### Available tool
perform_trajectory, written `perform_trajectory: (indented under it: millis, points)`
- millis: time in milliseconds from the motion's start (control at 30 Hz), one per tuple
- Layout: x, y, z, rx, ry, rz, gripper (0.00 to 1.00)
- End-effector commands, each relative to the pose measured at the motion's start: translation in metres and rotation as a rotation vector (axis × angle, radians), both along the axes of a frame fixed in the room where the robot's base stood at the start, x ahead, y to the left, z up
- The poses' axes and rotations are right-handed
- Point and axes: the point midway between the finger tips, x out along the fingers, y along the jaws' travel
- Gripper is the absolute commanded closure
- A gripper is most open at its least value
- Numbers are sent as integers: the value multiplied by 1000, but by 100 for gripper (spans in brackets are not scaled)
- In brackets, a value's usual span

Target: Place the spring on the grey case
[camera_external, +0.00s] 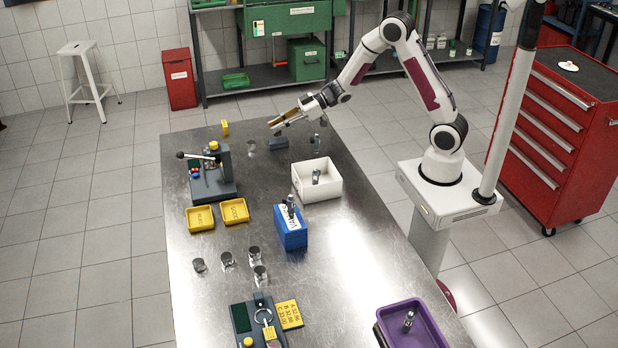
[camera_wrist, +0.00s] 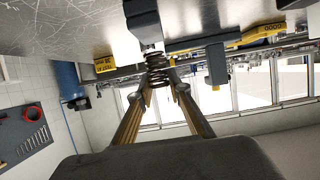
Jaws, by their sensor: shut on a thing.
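My gripper (camera_external: 274,126) is at the far end of the metal table, fingers pointing left. In the wrist view, my gripper (camera_wrist: 160,92) is shut on a dark coiled spring (camera_wrist: 155,74), held between the fingertips. The spring is too small to make out in the external view. A grey block (camera_external: 279,143), probably the grey case, lies on the table just below my gripper in the picture. A dark grey body (camera_wrist: 141,18) stands just beyond the spring in the wrist view; I cannot tell whether they touch.
A white bin (camera_external: 326,190) with a metal part inside stands nearer the camera. A small metal cylinder (camera_external: 315,142) stands right of the grey block. A lever press (camera_external: 211,178), yellow trays (camera_external: 201,219) and a blue box (camera_external: 291,237) are further along.

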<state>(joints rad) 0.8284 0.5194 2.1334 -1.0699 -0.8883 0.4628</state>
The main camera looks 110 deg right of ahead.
Motion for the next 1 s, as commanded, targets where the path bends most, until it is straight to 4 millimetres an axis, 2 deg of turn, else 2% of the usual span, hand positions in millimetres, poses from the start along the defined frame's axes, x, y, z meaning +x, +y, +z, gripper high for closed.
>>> perform_trajectory:
  millis: [200,733,767,800,1000]
  points:
    - [0,0,-17,1,1,0,100]
    - [0,0,-21,0,0,0,100]
    - [0,0,-21,0,0,-1,74]
    - [0,0,-21,0,0,-1,65]
    - [0,0,-21,0,0,-1,65]
